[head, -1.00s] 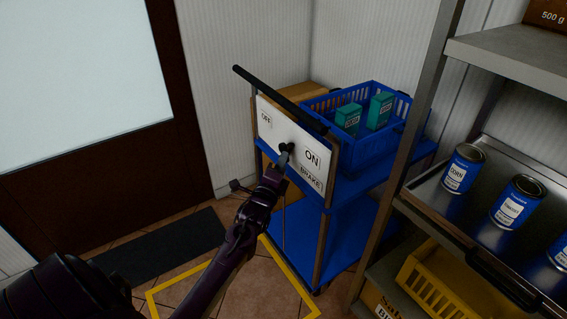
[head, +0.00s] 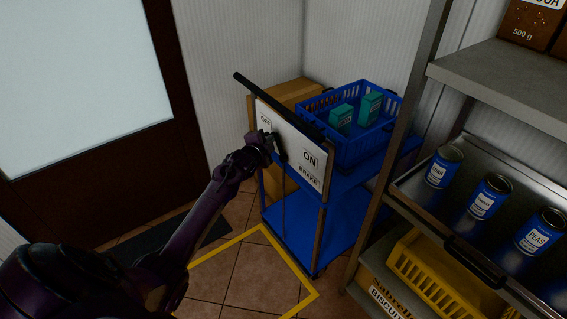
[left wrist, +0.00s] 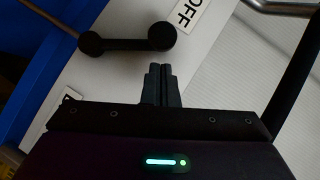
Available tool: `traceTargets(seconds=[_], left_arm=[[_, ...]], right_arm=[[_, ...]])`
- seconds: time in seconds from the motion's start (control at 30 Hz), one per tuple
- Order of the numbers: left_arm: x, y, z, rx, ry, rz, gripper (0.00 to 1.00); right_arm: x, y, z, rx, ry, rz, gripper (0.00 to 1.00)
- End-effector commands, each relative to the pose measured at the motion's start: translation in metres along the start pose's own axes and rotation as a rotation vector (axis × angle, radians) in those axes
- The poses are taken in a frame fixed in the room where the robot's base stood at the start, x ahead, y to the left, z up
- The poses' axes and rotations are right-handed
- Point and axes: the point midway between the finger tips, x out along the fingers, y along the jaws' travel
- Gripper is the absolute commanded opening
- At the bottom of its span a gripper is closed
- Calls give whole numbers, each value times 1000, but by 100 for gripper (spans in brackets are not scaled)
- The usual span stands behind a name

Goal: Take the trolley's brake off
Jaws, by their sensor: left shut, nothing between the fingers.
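The trolley (head: 318,228) has a white panel (head: 300,143) with OFF at its upper left, ON at its right and BRAKE below. The black brake lever (head: 281,154) is on this panel, partly hidden by my gripper in the head view. In the left wrist view the lever (left wrist: 125,43) shows whole, with one rounded end close to the OFF label (left wrist: 186,12). My left gripper (head: 268,143) is shut and empty; its fingertips (left wrist: 160,68) are near that end, apart from it in the wrist picture. My right gripper is out of view.
A metal shelf (head: 500,75) with cans stands close on the right. A yellow floor outline (head: 240,240) lies in front; a door is at left.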

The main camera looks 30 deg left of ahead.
Motion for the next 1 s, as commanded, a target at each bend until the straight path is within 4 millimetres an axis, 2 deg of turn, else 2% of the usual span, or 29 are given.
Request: traceTargets(seconds=[0.13,0.3,1.0], left_arm=[[6,-4,8,-62,-1,47,0],[10,-6,13,-58,0,44,0],[12,-8,16,-57,1,42,0]], right_arm=[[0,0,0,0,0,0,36],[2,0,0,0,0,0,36],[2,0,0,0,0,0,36]])
